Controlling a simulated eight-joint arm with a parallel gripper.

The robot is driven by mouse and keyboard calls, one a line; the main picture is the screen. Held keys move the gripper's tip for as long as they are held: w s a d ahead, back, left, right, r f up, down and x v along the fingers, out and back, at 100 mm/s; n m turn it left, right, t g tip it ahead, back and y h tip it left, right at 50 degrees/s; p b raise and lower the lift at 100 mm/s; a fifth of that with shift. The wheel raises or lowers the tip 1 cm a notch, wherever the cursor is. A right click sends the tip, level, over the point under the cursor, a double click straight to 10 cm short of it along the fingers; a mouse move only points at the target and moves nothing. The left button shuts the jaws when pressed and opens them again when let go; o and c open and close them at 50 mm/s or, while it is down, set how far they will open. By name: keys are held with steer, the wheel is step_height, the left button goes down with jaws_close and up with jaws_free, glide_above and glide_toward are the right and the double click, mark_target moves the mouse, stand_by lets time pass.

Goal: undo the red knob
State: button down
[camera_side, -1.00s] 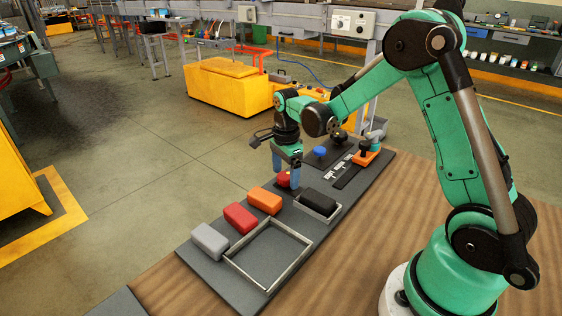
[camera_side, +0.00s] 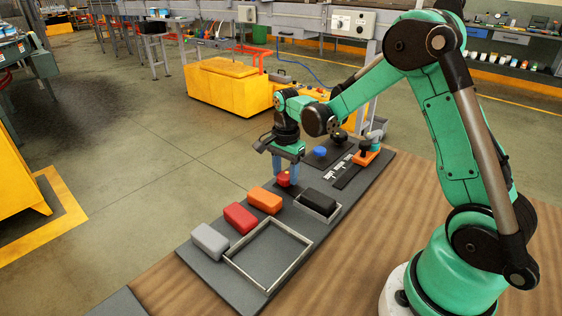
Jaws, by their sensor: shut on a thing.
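The red knob (camera_side: 284,180) stands on the dark grey board, in front of the blue knob (camera_side: 320,152). My gripper (camera_side: 286,178) points straight down over the red knob, with its blue fingers on either side of it. The fingers are shut on the knob, and its red side shows between and below them. The knob's base and the exact finger contact are too small to make out.
Grey, red and orange blocks (camera_side: 264,200) lie in a row to the front left. An empty framed tray (camera_side: 300,262) lies near them, and a black block (camera_side: 319,200) sits in a smaller tray. An orange fixture (camera_side: 367,155) stands behind right.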

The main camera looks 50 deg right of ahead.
steer(key=n, duration=0.5)
steer(key=shift+n, duration=0.3)
steer(key=n, duration=1.1)
steer(key=shift+n, duration=0.4)
steer(key=n, duration=0.5)
steer(key=shift+n, duration=0.4)
steer(key=shift+c, duration=1.6)
jaws_free()
